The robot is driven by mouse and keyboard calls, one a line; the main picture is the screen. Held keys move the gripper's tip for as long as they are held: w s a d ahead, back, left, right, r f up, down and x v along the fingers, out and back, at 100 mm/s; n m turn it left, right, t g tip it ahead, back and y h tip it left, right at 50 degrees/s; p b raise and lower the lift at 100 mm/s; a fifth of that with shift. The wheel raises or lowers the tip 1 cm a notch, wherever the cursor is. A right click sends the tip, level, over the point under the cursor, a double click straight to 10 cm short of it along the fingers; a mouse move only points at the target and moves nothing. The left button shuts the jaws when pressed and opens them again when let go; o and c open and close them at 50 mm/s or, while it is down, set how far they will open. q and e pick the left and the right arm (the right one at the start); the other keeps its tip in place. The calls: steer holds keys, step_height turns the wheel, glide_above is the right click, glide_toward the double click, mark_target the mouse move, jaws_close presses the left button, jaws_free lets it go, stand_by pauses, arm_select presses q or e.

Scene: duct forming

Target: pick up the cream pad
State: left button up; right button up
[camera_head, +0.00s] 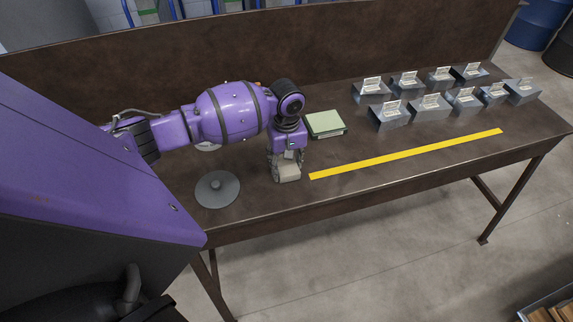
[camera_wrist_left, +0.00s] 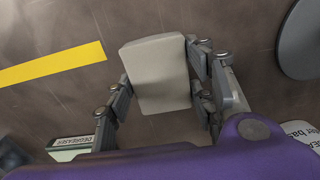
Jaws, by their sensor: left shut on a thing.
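The cream pad (camera_head: 289,173) is a small pale block below my left gripper (camera_head: 286,162) in the head view, left of the yellow strip's near end. In the left wrist view the pad (camera_wrist_left: 157,78) sits between the two fingers of my left gripper (camera_wrist_left: 163,85), which is shut on it. I cannot tell whether the pad touches the table or is slightly above it. My right gripper is in neither view.
A yellow strip (camera_head: 405,154) runs along the brown table (camera_head: 360,185). A green-topped box (camera_head: 325,123) lies behind the gripper. A grey round disc (camera_head: 217,189) lies to the left. Several metal pieces (camera_head: 431,106) stand at the right. A back panel (camera_head: 300,45) bounds the table.

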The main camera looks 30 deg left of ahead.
mark_target(287, 164)
arm_select(q)
steer(key=shift+r, duration=0.4)
step_height(287, 164, up, 2)
steer(key=shift+w+r, duration=0.1)
steer(key=shift+r, duration=0.1)
steer(key=s+r, duration=0.1)
steer(key=r, duration=0.1)
steer(key=s+r+p, duration=0.1)
steer(key=s+r, duration=0.1)
steer(key=s+d+r, duration=0.1)
steer(key=r, duration=0.1)
steer(key=shift+s+p, duration=0.3)
steer(key=shift+p, duration=0.1)
steer(key=s+d+r, duration=0.2)
steer(key=s+r, duration=0.1)
steer(key=s, duration=0.6)
steer(key=shift+d+r+p, duration=0.2)
steer(key=shift+r+p, duration=0.15)
steer(key=shift+p, duration=0.1)
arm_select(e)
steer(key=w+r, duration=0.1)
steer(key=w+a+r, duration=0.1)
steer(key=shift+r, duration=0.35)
arm_select(q)
steer(key=shift+s, duration=0.1)
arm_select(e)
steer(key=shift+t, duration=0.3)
